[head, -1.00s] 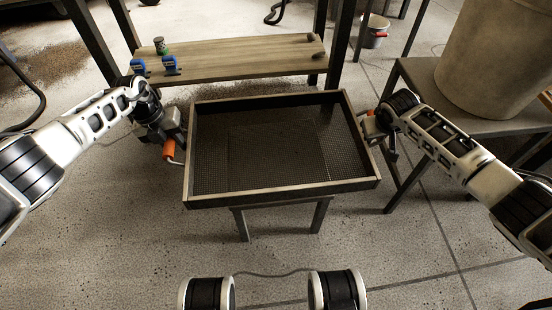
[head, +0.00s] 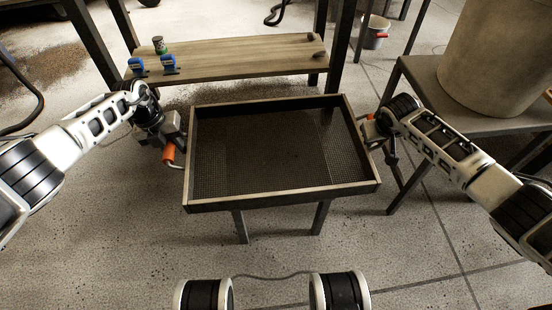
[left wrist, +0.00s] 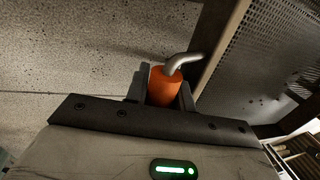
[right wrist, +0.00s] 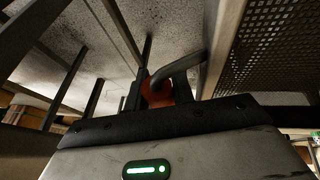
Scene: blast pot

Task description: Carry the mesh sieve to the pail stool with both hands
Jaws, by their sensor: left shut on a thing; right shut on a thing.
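The mesh sieve (head: 283,199) is a wide wooden frame with a dark mesh floor, level in the middle of the head view. My left gripper (head: 172,142) is shut on its left orange handle (left wrist: 163,88). My right gripper (head: 374,133) is shut on its right handle, whose orange grip (right wrist: 157,95) is partly hidden by the fingers. Below the sieve show the legs of a stand (head: 240,226); whether the sieve touches it is hidden. The stool (head: 425,82) bearing a large pail (head: 500,50) stands at the right, by my right arm.
A small bucket (head: 375,32) with a red grip stands at the back. The front floor (head: 420,260) looks clear.

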